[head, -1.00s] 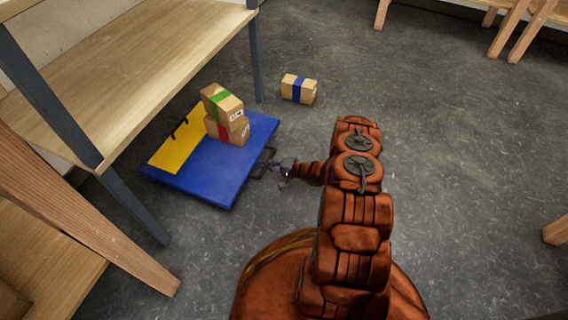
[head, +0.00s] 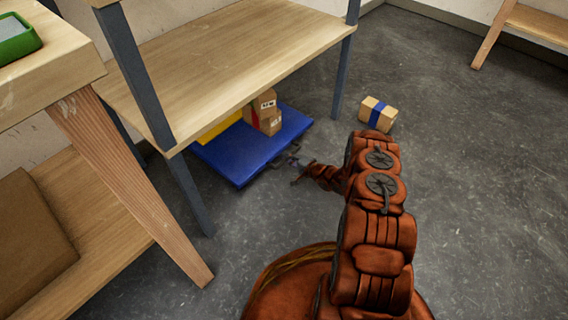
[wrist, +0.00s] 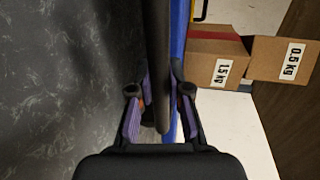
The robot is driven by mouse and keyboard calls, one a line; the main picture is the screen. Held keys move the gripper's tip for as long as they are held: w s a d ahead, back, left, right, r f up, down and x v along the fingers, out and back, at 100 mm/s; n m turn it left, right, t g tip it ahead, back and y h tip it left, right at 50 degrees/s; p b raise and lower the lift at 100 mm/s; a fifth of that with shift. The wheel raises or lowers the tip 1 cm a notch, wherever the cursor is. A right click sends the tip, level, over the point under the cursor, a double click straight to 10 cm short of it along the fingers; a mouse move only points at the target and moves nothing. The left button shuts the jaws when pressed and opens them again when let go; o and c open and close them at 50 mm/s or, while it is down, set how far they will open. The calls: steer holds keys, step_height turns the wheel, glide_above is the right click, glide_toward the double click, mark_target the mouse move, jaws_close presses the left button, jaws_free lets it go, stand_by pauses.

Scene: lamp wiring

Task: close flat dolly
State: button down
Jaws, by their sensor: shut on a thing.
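The flat dolly (head: 225,160) is a low blue platform with a yellow panel (head: 221,127) on top. In the head view it sits largely under a wooden shelf, its front edge and right corner showing; the shelf hides its back. My gripper (head: 297,167) is at the dolly's front edge. In the wrist view, its purple-padded fingers (wrist: 158,92) are shut on the dark handle bar (wrist: 160,45) of the dolly.
The wooden shelf (head: 230,50) has dark metal legs, one (head: 187,195) left of the dolly and one (head: 345,65) to its right. A box with blue tape (head: 378,114) lies on the floor at the right. A wooden table leg (head: 130,180) stands at left. Right floor is open.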

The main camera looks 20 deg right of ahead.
steer(key=shift+w, duration=0.2)
steer(key=c, duration=1.1)
jaws_free()
steer(key=v, duration=1.2)
